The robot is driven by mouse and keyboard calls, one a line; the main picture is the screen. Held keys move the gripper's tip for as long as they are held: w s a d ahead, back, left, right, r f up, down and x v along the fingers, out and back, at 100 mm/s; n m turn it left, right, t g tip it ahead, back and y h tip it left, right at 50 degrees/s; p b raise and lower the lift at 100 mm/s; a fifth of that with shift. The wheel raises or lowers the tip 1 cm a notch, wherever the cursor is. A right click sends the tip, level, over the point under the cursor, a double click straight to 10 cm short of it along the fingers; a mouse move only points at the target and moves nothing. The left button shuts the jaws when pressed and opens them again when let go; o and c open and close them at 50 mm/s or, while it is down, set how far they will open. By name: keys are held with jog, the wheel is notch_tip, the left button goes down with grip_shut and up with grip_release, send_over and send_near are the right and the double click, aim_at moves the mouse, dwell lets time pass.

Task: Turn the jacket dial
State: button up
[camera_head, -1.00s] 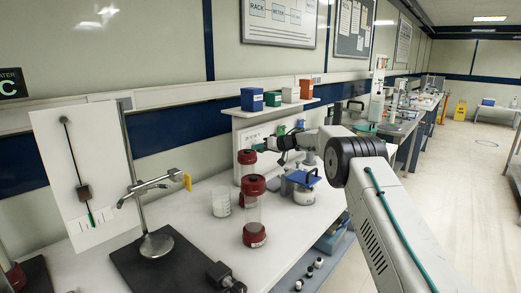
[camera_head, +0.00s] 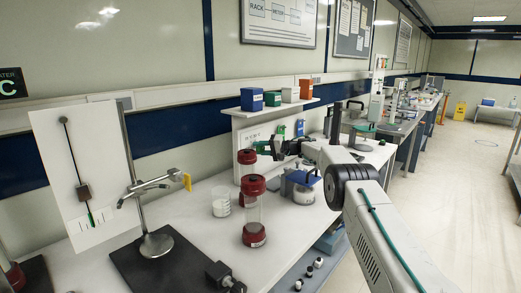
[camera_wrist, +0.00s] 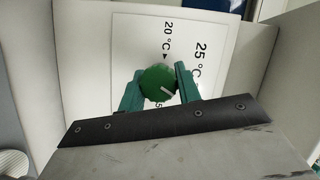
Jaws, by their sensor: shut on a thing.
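The jacket dial (camera_wrist: 156,82) is a round green knob with a short white pointer line. It sits on a white panel (camera_wrist: 140,40) printed "20 °C" and "25 °C", turned sideways in the wrist view. The pointer slants toward the lower right there, away from the small mark beside "20 °C". The green fingers of my gripper (camera_wrist: 157,88) stand on either side of the knob and are shut on it. In the head view my gripper (camera_head: 262,147) reaches the panel (camera_head: 247,136) under the small shelf; the dial is too small to make out.
Glass columns with red caps (camera_head: 254,215) stand close in front of my gripper. A beaker (camera_head: 221,203) and a blue-topped vessel (camera_head: 303,188) stand nearby. The shelf (camera_head: 275,107) holds several coloured boxes above. A stand with a clamp (camera_head: 152,190) is at left.

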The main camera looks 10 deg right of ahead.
jog(key=shift+d+m, duration=0.25)
jog(key=shift+m, duration=0.15)
jog(key=o, duration=1)
jog(key=shift+d, duration=0.1)
jog(key=shift+c, duration=0.2)
jog(key=shift+a, duration=0.25)
jog(key=f+v, duration=0.1)
jog(key=v, duration=0.6)
jog(key=shift+d+r, duration=0.45)
jog(key=shift+r, duration=0.05)
jog(key=shift+s, duration=0.1)
